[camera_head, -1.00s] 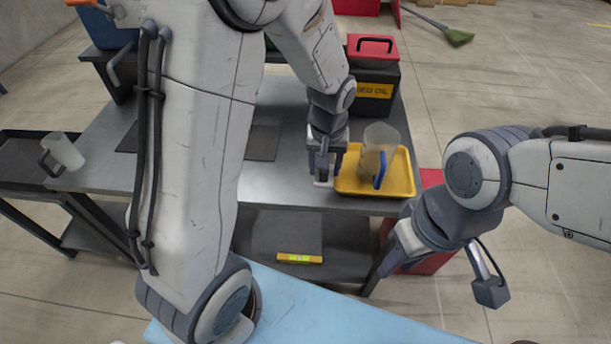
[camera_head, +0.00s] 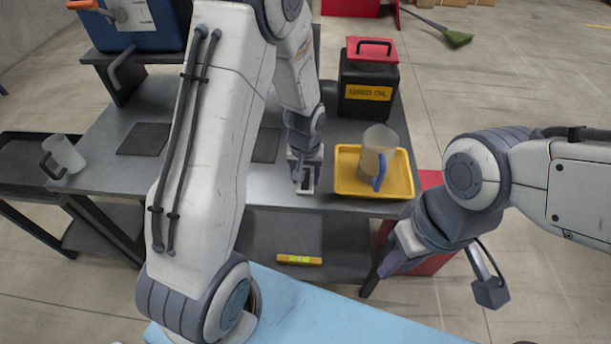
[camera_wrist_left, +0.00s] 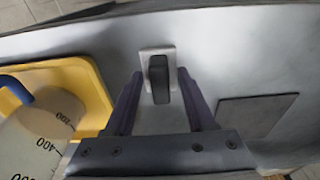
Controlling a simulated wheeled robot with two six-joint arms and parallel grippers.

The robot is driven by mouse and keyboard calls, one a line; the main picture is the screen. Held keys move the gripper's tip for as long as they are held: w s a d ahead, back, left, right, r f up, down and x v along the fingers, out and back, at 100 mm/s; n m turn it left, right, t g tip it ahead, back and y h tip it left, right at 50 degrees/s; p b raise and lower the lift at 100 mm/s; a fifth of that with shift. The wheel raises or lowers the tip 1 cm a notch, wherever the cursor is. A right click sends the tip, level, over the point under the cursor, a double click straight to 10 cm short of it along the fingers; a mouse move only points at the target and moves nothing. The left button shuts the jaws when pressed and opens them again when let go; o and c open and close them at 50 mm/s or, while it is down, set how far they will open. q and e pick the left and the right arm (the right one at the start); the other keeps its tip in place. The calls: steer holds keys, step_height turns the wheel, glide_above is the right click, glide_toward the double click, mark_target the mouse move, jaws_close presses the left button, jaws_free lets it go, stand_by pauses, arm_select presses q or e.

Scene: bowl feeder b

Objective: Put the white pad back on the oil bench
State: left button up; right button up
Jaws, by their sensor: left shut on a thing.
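The white pad (camera_wrist_left: 144,54), a small pale plate with a dark upright grip (camera_wrist_left: 158,80), is between the fingers of my left gripper (camera_wrist_left: 157,75) in the left wrist view. My left gripper is shut on it. In the head view my left gripper (camera_head: 306,184) is low over the front edge of the grey metal bench (camera_head: 265,188), left of the yellow tray. I cannot tell whether the pad touches the bench top. My right gripper (camera_head: 440,278) is open and empty, in front of the bench at the right.
The yellow tray (camera_head: 345,184) holds a clear jug (camera_head: 378,150) with a blue handle, close beside my left gripper. Behind it stands a black oil box (camera_head: 368,88) with a red lid. Dark mats (camera_head: 143,139) lie on the bench. Another jug (camera_head: 64,155) stands far left.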

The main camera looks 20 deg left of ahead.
mark_target(306, 180)
arm_select(q)
steer(key=shift+f, duration=0.2)
steer(key=o, duration=1.2)
steer(key=shift+r, duration=0.1)
step_height(306, 180, up, 12)
steer(key=s, duration=0.1)
steer(key=s+d+r+m, duration=0.2)
steer(key=s+d+m, duration=0.1)
steer(key=s, duration=0.4)
steer(key=s+d+r+m+g+h, duration=0.1)
steer(key=s+d+r+m, duration=0.1)
steer(key=s+d+m, duration=0.2)
steer(key=s+d+r+m, duration=0.2)
steer(key=s+d, duration=0.5)
steer(key=s, duration=0.4)
steer(key=shift+s+r+m+p, duration=0.25)
steer(key=shift+m+p, duration=0.15)
steer(key=shift+m, duration=0.4)
